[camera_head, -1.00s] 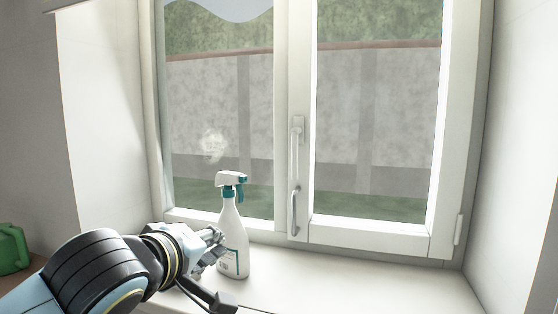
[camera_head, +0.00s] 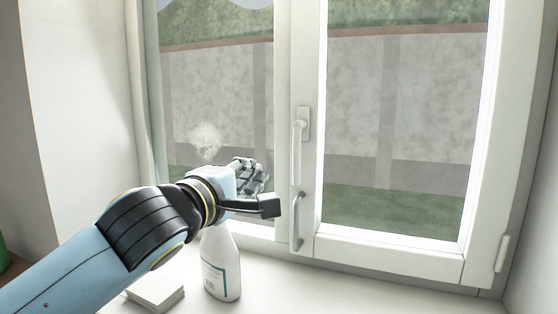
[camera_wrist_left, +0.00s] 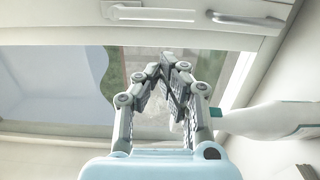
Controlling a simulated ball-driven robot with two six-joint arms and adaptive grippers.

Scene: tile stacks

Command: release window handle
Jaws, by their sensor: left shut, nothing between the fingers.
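The window has a pale metal upper handle (camera_head: 299,140) and a lower handle (camera_head: 297,222), both upright on the white middle frame. In the left wrist view, handles show at the top edge, one at the left (camera_wrist_left: 145,13) and one at the right (camera_wrist_left: 245,19). My left gripper (camera_head: 264,190) is just left of the lower handle, in front of the left pane. Its fingers are shut and empty, and in the left wrist view the fingertips (camera_wrist_left: 171,63) are apart from both handles. My right gripper is not in view.
A white spray bottle (camera_head: 221,268) stands on the sill below my left gripper, its top hidden by my arm. It also shows in the left wrist view (camera_wrist_left: 268,121). A small white stack of tiles (camera_head: 156,292) lies left of it. The sill's right part is clear.

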